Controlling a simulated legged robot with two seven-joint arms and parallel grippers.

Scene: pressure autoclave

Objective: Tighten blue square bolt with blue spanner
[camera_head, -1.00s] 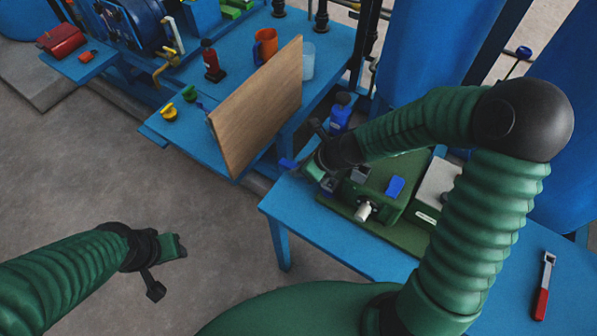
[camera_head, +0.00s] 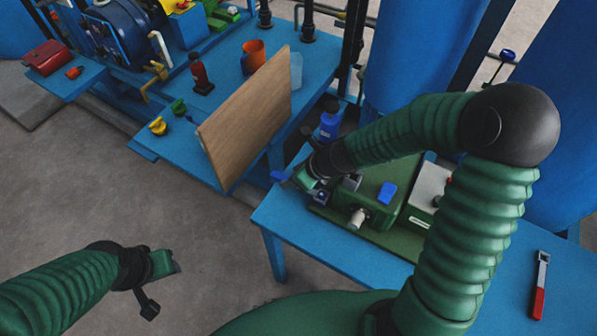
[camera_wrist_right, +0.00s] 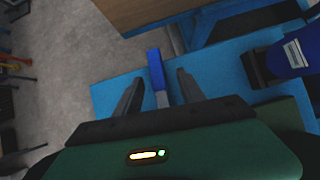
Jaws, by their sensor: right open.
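The blue spanner shows in the right wrist view as a blue handle (camera_wrist_right: 156,70) with a grey shaft, lying between my right fingers near the table edge. In the head view its blue end (camera_head: 279,176) sticks out left of my right gripper (camera_head: 313,192). My right gripper, also in the wrist view (camera_wrist_right: 158,92), is open around the spanner, with gaps on both sides. A blue block (camera_head: 387,192) sits on the green machine; I cannot tell whether it is the square bolt. My left gripper (camera_head: 158,285) is open and empty above the floor.
The green machine (camera_head: 375,212) stands on the blue table (camera_head: 300,238), with a blue bottle (camera_head: 328,126) behind my right gripper. A wooden board (camera_head: 245,115) stands upright at the left. A red-handled tool (camera_head: 539,285) lies at the right. The floor at lower left is clear.

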